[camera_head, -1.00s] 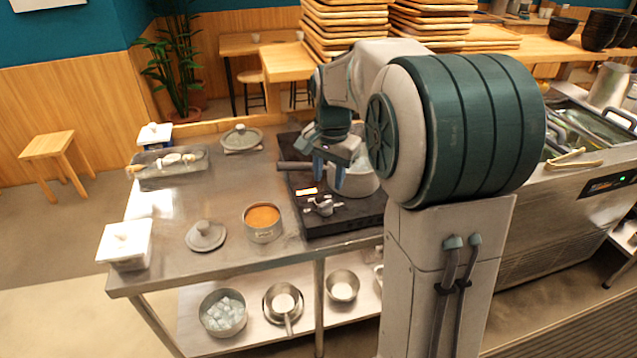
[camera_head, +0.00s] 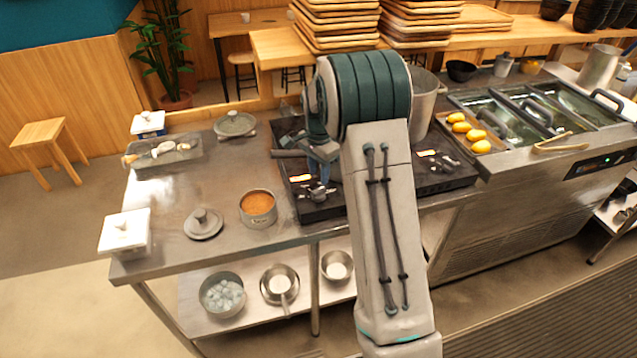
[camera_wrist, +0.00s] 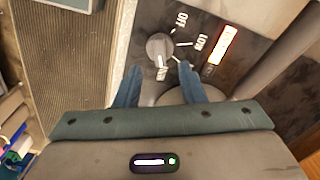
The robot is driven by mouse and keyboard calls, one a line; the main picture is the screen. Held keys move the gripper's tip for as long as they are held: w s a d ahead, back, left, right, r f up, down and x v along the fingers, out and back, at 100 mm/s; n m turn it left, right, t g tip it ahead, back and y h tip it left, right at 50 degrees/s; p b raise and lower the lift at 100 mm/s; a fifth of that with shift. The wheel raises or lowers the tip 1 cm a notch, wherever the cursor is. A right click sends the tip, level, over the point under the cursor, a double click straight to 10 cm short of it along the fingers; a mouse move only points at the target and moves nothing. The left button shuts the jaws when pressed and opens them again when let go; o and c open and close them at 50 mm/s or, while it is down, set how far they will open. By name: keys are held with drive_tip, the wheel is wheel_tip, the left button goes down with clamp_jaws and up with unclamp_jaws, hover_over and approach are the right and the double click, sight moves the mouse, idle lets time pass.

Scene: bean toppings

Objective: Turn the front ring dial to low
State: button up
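The ring dial (camera_wrist: 159,46) is a round grey knob on the dark stove panel in the wrist view. Its white mark points down, toward a small label between my fingers. The OFF label (camera_wrist: 182,19) and LOW label (camera_wrist: 203,42) sit to its upper right and right, near a lit orange display (camera_wrist: 222,45). My gripper (camera_wrist: 160,71) is open, with its two blue fingers apart and their tips just below the dial. No contact is clear. In the head view my gripper (camera_head: 322,157) is above the front of the black stove (camera_head: 312,212), partly hidden by my arm.
A pot of orange food (camera_head: 258,206) stands left of the stove on the steel counter (camera_head: 170,235). A grey lid (camera_head: 203,224) and white box (camera_head: 124,234) lie farther left. A second burner with knobs (camera_head: 445,165) is right of my arm. A tray of yellow items (camera_head: 470,132) is beyond it.

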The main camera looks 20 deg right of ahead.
sight(319, 190)
drive_tip(key=shift+f+p, duration=0.45)
drive_tip(key=shift+f, duration=2.35)
clamp_jaws()
